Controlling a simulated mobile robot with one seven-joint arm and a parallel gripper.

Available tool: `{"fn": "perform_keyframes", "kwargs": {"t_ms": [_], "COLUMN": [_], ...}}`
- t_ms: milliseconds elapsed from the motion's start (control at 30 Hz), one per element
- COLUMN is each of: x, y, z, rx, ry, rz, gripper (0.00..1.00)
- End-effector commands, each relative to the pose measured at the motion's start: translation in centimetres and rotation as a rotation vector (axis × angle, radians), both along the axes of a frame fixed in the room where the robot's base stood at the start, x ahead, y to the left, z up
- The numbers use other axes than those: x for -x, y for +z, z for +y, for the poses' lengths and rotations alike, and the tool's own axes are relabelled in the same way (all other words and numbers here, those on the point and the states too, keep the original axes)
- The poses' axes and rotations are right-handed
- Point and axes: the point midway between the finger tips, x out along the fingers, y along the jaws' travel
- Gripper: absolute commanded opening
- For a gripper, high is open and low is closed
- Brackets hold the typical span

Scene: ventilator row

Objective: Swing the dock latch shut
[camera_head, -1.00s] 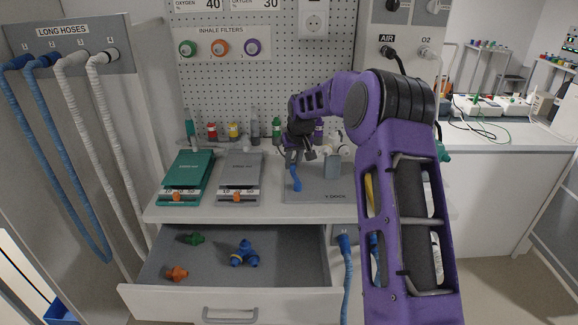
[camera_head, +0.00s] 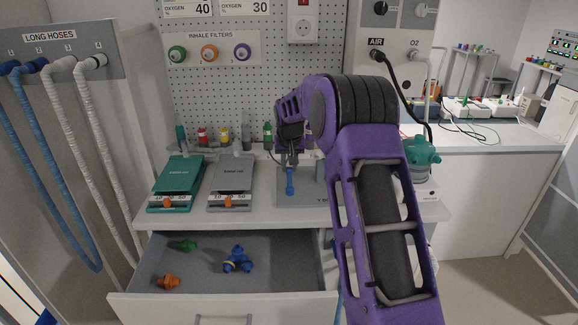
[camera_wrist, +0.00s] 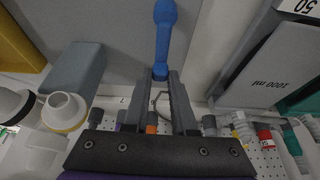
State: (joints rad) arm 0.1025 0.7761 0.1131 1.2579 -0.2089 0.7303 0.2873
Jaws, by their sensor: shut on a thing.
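The dock latch is a blue bar-like handle (camera_head: 290,182) on the left part of the grey dock plate (camera_head: 310,198), which lies on the counter. In the wrist view, the blue handle (camera_wrist: 164,40) runs away from between my fingertips. A grey-blue block (camera_wrist: 75,72) stands beside the handle. My arm hides the right part of the dock, so the latch's pivot and catch cannot be made out.
A green test lung (camera_head: 178,182) and a grey one (camera_head: 232,182) lie left of the dock. An open drawer (camera_head: 200,270) below holds several coloured connectors. A teal device (camera_head: 422,150) stands right of my arm.

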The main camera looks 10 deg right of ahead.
Motion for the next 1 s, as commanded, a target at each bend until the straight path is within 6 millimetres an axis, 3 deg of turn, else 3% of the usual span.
{"fn": "perform_keyframes", "kwargs": {"t_ms": [67,100,233,667,1000], "x": [0.0,0.0,0.0,0.3,3.0], "y": [0.0,0.0,0.0,0.9,7.7], "z": [-0.1,-0.1,-0.1,0.0,0.5], "rx": [0.0,0.0,0.0,0.001,0.001], "ry": [-0.002,-0.002,-0.001,0.001,0.001], "rz": [0.0,0.0,0.001,-0.001,-0.004], "gripper": [0.0,0.3,0.53,0.55,0.55]}}
